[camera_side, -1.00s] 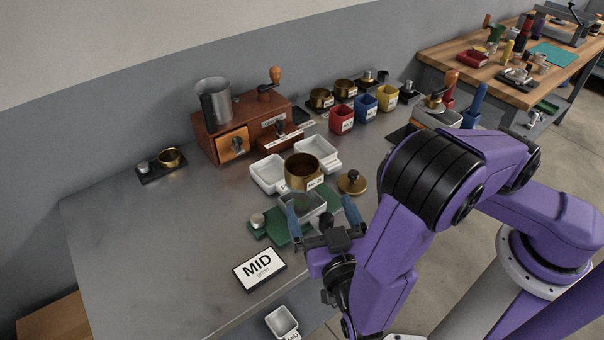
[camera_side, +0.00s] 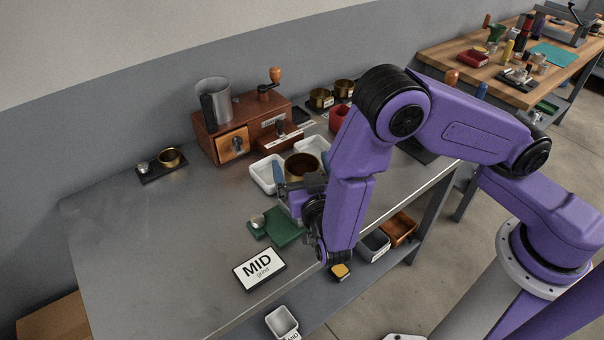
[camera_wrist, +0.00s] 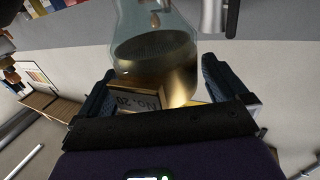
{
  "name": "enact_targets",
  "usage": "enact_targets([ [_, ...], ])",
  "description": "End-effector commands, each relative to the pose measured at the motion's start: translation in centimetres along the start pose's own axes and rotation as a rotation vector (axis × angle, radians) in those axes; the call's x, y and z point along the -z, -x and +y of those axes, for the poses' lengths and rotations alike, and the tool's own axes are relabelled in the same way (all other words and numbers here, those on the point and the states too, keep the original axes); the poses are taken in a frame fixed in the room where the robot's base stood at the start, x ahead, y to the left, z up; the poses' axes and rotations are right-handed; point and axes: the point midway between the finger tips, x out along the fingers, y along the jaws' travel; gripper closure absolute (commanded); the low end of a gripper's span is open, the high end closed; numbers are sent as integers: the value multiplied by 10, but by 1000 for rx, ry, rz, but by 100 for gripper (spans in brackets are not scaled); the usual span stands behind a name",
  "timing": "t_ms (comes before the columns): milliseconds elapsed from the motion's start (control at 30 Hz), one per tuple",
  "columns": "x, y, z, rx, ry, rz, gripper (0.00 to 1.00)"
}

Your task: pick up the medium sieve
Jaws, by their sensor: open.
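A brass sieve (camera_side: 303,163) stands among white trays in front of the wooden grinder; which size it is I cannot tell in the side view. In the wrist view the brass sieve (camera_wrist: 178,84), with a label that seems to read "No. 20", lies between the two blue fingers of my gripper (camera_wrist: 160,92). A clear vessel shape shows over it. In the side view my gripper (camera_side: 298,183) is at the near side of the sieve, with one blue finger at its left; the other finger is mostly hidden. The jaws are open, and no grip on the sieve shows.
White trays (camera_side: 266,174) flank the sieve closely. The wooden grinder (camera_side: 238,125) stands behind. A green mat (camera_side: 287,228) and the MID sign (camera_side: 260,268) are in front. More brass sieves (camera_side: 320,99) sit at the back.

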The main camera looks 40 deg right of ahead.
Motion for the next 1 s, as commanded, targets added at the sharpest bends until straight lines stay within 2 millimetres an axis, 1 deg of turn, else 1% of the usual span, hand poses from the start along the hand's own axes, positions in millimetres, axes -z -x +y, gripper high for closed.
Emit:
enact_targets([
  [100, 0, -5, 0, 1, 0, 0, 0],
  [267, 0, -5, 0, 1, 0, 0, 0],
  [300, 0, -5, 0, 1, 0, 0, 3],
  [367, 0, -5, 0, 1, 0, 0, 23],
  [400, 0, -5, 0, 1, 0, 0, 36],
  [433, 0, -5, 0, 1, 0, 0, 46],
  [467, 0, -5, 0, 1, 0, 0, 52],
  [833, 2, -5, 0, 1, -1, 0, 53],
  [1000, 13, -5, -1, 1, -4, 0, 53],
])
